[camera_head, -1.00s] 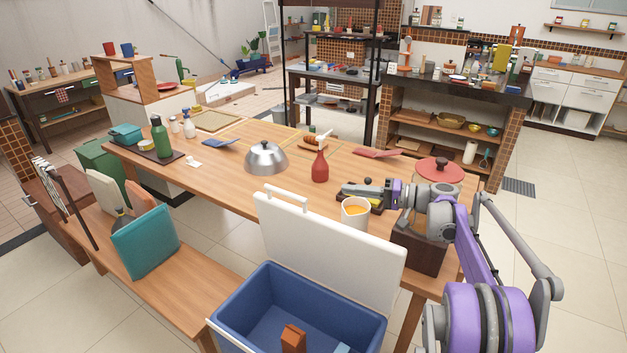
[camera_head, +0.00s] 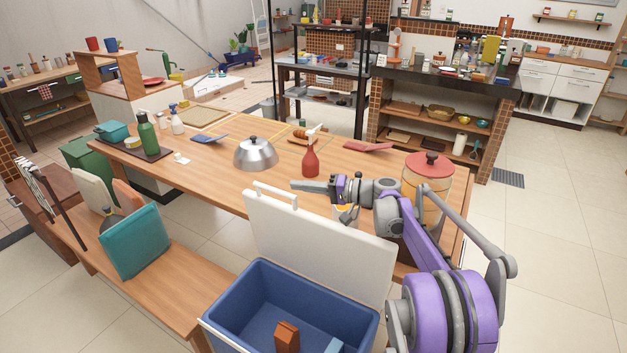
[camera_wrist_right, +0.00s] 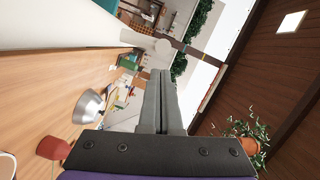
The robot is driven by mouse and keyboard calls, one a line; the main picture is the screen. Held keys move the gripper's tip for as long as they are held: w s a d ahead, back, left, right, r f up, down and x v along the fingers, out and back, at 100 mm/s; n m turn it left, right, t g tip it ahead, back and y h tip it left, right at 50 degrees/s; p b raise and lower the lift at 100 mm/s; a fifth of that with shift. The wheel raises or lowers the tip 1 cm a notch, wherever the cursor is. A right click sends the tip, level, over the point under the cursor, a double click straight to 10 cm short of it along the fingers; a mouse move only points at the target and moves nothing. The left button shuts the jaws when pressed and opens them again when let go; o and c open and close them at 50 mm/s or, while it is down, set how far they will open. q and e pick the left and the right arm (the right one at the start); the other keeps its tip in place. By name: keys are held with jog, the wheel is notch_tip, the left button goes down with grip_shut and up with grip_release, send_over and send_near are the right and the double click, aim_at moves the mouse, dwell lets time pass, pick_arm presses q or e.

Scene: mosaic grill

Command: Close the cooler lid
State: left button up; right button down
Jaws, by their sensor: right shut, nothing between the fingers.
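The cooler (camera_head: 240,293) stands open at the bottom of the head view, with a blue inside. Its white lid (camera_head: 318,245) stands raised at the side by the table, with a handle (camera_head: 280,194) on its top edge. My right gripper (camera_head: 296,185) is shut and empty. It points left in the head view, just above the lid's top edge near the handle; I cannot tell whether it touches. Its closed fingers also show in the right wrist view (camera_wrist_right: 161,80). My left gripper is not in view.
A brown block (camera_head: 286,336) lies in the cooler. Behind the lid, the wooden table (camera_head: 215,180) holds a metal dome (camera_head: 256,154), a red bottle (camera_head: 311,160) and a red-lidded jar (camera_head: 428,180). A bench (camera_head: 165,285) with a teal board (camera_head: 135,242) stands to the left.

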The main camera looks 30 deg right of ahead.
jog(key=shift+s+a+f, duration=0.2)
jog(key=shift+s+a, duration=0.05)
jog(key=shift+a, duration=0.25)
jog(key=s+a+f+n+h+b, duration=0.1)
jog(key=s+a+f+n, duration=0.4)
jog(key=a, duration=0.5)
jog(key=s+a+f+n+h+b, duration=0.15)
jog(key=s+a+f, duration=0.25)
jog(key=s+a, duration=0.45)
jog(key=s+a+f+n+b, duration=0.1)
jog(key=a+f+n+b, duration=0.1)
jog(key=f, duration=0.5)
jog(key=s+a+f+n+h+b, duration=0.1)
jog(key=a+f+n+b, duration=0.1)
jog(key=a+f+b, duration=0.3)
jog(key=s+a+f+n+h+b, duration=0.1)
jog(key=a+f+b, duration=0.3)
jog(key=f, duration=0.6)
jog(key=shift+s+n+t, duration=0.4)
jog(key=shift+s+n, duration=0.2)
jog(key=shift+n, duration=0.05)
